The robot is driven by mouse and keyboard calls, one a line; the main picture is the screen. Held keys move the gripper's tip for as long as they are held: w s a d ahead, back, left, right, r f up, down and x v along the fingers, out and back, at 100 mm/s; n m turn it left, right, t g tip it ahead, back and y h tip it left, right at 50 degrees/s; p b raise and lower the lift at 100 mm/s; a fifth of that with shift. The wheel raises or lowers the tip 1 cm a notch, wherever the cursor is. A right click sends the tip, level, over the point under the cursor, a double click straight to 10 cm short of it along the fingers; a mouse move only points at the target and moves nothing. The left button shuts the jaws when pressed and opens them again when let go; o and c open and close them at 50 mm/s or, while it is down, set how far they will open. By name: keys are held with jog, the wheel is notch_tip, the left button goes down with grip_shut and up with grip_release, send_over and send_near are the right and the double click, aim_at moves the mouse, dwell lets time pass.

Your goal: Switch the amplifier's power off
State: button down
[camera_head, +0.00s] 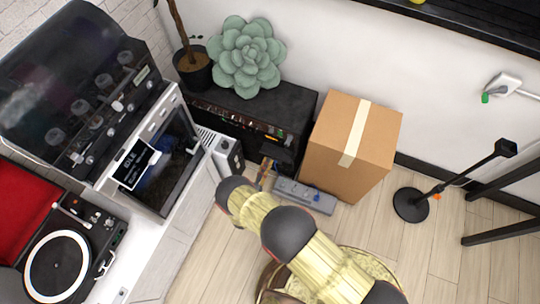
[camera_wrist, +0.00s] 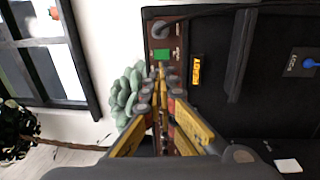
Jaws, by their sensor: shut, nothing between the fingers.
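The amplifier (camera_head: 285,103) is a black cabinet against the back wall, with a control panel along its upper front. In the wrist view the amplifier (camera_wrist: 270,105) fills the right side, and its brownish panel strip (camera_wrist: 177,30) runs up the middle. A lit green square switch (camera_wrist: 162,54) sits on that strip near one end. My gripper (camera_wrist: 158,72) is shut and empty, with its fingertips close to the panel just below the green switch in the picture. I cannot tell whether they touch. In the head view my gripper (camera_head: 266,168) is in front of the amplifier's right part.
A succulent (camera_head: 245,57) sits on the amplifier. A cardboard box (camera_head: 352,145) stands close on its right, with a grey power strip (camera_head: 304,195) on the floor before it. A white cabinet with a turntable (camera_head: 57,265) is at left. A black stand (camera_head: 411,204) is at right.

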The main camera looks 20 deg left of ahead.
aim_at(280, 134)
jog(key=w+b, duration=0.1)
jog(key=w, duration=0.3)
jog(key=w+r+b, duration=0.1)
jog(key=w, duration=0.3)
jog(key=w+d+b, duration=0.1)
jog(key=w, duration=0.3)
jog(key=shift+w+r, duration=0.15)
jog(key=shift+r, duration=0.1)
